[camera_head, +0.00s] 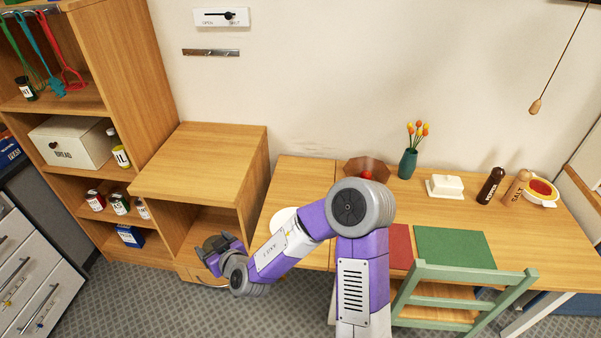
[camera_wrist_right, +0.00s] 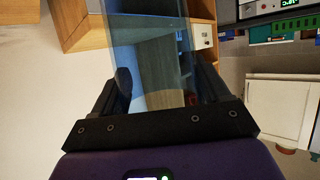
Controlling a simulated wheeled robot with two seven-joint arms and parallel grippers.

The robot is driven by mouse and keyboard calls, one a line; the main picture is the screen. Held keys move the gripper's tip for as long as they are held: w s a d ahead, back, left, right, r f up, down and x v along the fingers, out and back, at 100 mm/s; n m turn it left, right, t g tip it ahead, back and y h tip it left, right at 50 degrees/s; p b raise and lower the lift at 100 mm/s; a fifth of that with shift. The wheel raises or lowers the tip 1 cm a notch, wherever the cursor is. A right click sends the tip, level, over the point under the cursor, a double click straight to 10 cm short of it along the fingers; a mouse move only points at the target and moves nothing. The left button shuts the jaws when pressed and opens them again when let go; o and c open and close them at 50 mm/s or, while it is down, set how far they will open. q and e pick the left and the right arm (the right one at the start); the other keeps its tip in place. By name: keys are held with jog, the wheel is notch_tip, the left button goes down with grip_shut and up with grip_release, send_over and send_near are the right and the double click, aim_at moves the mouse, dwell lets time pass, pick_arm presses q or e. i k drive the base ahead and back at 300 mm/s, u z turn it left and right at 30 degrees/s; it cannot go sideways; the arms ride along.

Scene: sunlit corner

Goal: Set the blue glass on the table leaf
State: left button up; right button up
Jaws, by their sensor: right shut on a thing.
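The blue glass (camera_wrist_right: 150,45) is see-through and stands between the two fingers of my right gripper (camera_wrist_right: 160,88) in the right wrist view. The gripper is shut on it. In the head view my right gripper (camera_head: 216,246) is at the lower left, in front of the low wooden cabinet and left of the table; the glass is hard to make out there. The table leaf (camera_head: 303,176) is the left section of the wooden table, with a seam on its right. My left gripper is not in view.
A white plate (camera_head: 284,219) lies on the leaf's front part, partly hidden by my arm. A wooden bowl (camera_head: 373,166) with something red, a vase (camera_head: 407,163) and a butter dish (camera_head: 445,187) stand on the table. A green chair (camera_head: 462,275) is in front. The leaf's back is clear.

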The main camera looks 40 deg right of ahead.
aim_at(292, 201)
jog(key=z, duration=0.95)
jog(key=i, duration=1.35)
jog(key=z, duration=0.3)
